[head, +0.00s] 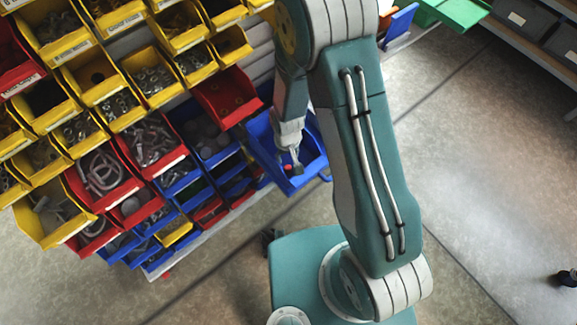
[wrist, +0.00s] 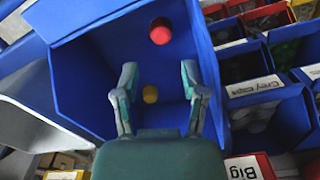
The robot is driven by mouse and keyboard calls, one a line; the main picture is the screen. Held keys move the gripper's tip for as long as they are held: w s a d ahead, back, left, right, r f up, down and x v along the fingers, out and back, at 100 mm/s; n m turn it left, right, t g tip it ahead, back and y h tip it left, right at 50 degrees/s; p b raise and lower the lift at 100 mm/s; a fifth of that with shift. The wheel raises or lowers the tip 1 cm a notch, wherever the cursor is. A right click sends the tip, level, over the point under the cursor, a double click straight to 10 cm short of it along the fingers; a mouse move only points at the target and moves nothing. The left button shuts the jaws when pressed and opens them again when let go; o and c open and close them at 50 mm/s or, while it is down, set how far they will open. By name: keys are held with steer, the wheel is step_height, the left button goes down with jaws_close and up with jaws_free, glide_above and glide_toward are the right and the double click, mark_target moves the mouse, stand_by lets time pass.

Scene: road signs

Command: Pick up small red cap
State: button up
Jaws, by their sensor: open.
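The small red cap (wrist: 160,31) lies inside a large blue bin (wrist: 222,70), past my fingertips in the wrist view. In the head view the red cap (head: 288,167) shows as a small spot in the blue bin (head: 262,140), close to my fingers. My gripper (wrist: 158,75) is open and empty, pointing into the bin. A small yellow cap (wrist: 150,94) lies in the bin, seen between my two fingers and nearer to my palm than the red cap. In the head view my gripper (head: 295,160) is partly dark against the bin, so its gap is hard to see.
A rack of yellow bins (head: 95,75), red bins (head: 228,97) and smaller blue bins (head: 180,178) stands left of the large blue bin. The bin's walls surround my fingers. A green bin (head: 460,12) is at the upper right. The floor (head: 490,190) on the right is mostly clear.

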mark_target(287, 167)
steer(key=shift+a+f, duration=0.3)
steer(key=shift+f, duration=0.4)
steer(key=f, duration=0.4)
steer(key=shift+s+d+f, duration=0.15)
steer(key=shift+s+d, duration=0.1)
steer(key=shift+s, duration=0.15)
steer(key=shift+d+f, duration=0.15)
steer(key=shift+f, duration=0.2)
steer(key=c, duration=0.5)
